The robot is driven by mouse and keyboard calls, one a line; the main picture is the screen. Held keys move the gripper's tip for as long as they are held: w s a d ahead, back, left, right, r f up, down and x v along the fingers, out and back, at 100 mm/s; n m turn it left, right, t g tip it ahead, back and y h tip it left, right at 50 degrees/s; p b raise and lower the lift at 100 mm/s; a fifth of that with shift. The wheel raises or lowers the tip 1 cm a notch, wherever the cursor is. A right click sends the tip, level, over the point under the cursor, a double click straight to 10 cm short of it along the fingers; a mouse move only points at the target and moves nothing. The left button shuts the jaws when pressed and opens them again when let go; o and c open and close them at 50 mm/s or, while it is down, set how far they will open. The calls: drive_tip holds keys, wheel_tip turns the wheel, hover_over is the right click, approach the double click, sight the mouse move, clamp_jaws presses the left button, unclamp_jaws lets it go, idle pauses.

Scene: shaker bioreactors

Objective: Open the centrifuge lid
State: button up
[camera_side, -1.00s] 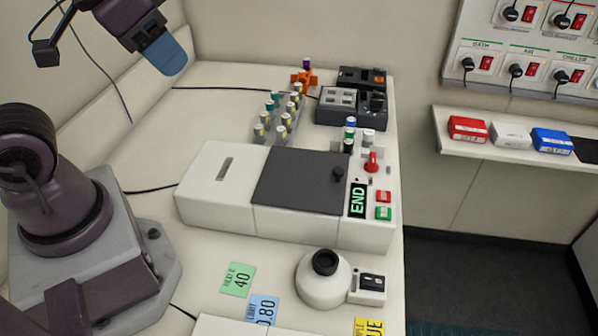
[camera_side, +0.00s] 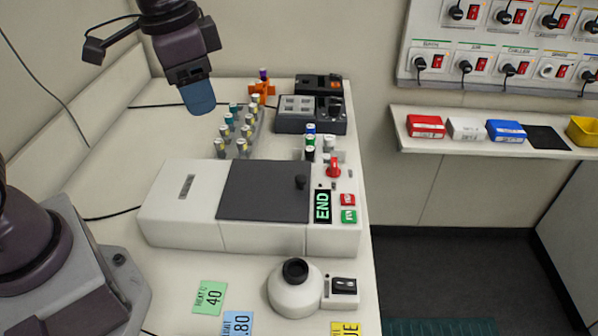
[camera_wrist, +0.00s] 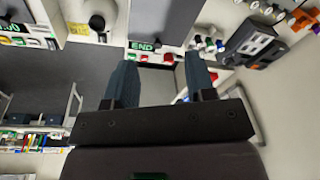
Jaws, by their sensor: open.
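The centrifuge (camera_side: 180,205) is a white box on the bench with a flat dark grey lid (camera_side: 262,190), which is shut. A black knob (camera_side: 300,182) stands near the lid's right edge. The display (camera_side: 322,206) to its right reads END. In the wrist view the lid (camera_wrist: 160,20) and the END display (camera_wrist: 144,46) show at the top, beyond the fingers. My gripper (camera_side: 199,98) is above and behind the centrifuge in the side view, apart from it. In the wrist view my gripper (camera_wrist: 160,80) has two spread blue fingers with nothing between them.
A rack of capped tubes (camera_side: 238,130) stands behind the centrifuge, with a dark grey device (camera_side: 310,115) beyond. Red and green buttons (camera_side: 348,208) and a red switch (camera_side: 333,167) are right of the lid. A round white device (camera_side: 295,290) stands in front.

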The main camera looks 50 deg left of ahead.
sight(301, 177)
drive_tip(key=w+d+f+m+g, duration=0.1)
drive_tip(key=w+d+f+m, duration=0.25)
drive_tip(key=w+m, duration=0.35)
drive_tip(key=w+d+f+m+g, duration=0.1)
drive_tip(key=w+d+f+m, duration=0.25)
drive_tip(key=w+m, duration=0.35)
drive_tip(key=f, duration=1.2)
drive_tip(key=shift+s+a+f, duration=0.2)
drive_tip(key=shift+s+a, duration=0.1)
drive_tip(key=shift+a, duration=0.1)
clamp_jaws()
